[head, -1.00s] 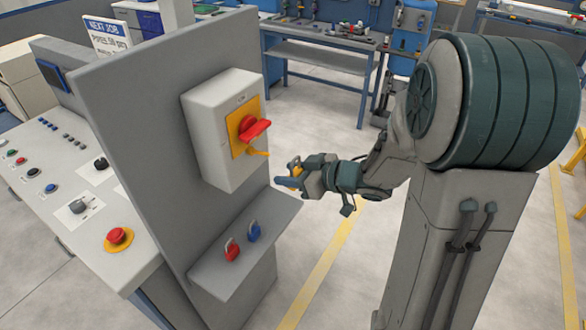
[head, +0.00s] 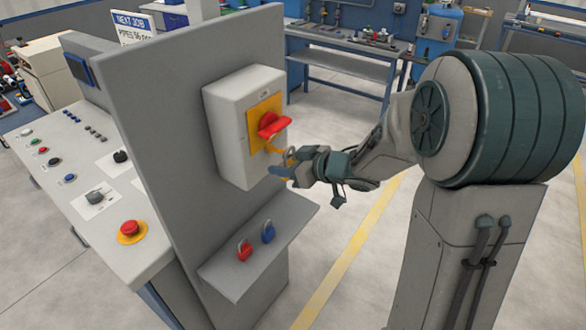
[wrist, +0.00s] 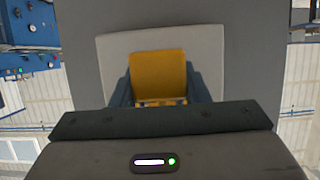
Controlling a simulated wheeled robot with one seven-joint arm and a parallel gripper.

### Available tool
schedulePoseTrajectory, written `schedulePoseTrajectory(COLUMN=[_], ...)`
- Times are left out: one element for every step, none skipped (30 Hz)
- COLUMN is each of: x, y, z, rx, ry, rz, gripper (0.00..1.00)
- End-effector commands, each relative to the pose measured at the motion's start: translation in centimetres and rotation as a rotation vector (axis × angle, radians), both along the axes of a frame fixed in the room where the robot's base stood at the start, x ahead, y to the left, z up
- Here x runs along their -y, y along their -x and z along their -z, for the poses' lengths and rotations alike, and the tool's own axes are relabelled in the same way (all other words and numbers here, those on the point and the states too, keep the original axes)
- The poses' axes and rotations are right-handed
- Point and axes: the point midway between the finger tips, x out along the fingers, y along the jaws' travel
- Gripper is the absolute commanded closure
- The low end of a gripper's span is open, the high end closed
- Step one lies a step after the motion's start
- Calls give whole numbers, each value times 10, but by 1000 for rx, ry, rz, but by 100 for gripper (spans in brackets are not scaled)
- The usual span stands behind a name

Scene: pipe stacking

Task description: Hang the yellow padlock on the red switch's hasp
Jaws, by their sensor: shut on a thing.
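The yellow padlock (wrist: 158,75) is between the fingers of my gripper (wrist: 160,92) in the wrist view, its body filling the gap. In the head view my gripper (head: 284,166) is shut on it right in front of the switch box's lower right side. The red switch handle (head: 271,124) sits on a yellow plate (head: 257,112), and the yellow hasp (head: 271,149) sticks out below it. The padlock is close to the hasp. I cannot tell whether its shackle touches or passes through the hasp; the wrist view hides the shackle.
The pale switch box (head: 226,125) is mounted on a grey upright panel (head: 165,110). A shelf (head: 225,268) below holds a red padlock (head: 244,252) and a blue padlock (head: 268,234). A control desk (head: 95,215) stands left. The floor right of the panel is clear.

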Motion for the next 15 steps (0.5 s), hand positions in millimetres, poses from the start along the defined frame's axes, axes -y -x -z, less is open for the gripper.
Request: schedulePoseTrajectory(x=[-3,-5,-7,-9,-10,-13,-14,-16,-18,-19,-21,-22,-24,-25,-27], y=[-2,-4,-5,-7,-8,-10,-11,-12,-14,-15,-16,-17,-18,-19,-20], z=[2,2,2,2,2,2,3,3,3,3,3,4,5,6,6], rx=[1,1,2,2,2,2,1,1,2,1,1,0,0,0,-1], ry=[0,0,-1,-1,-1,-1,0,0,-1,-2,-2,-1,-1,-1,-2], rz=[-1,-1,-1,-1,-1,0,0,0,0,0,0,-1,-1,-2,-1], gripper=[83,83,83,83,83,83,83,83,83,83,83,83,83,83,83])
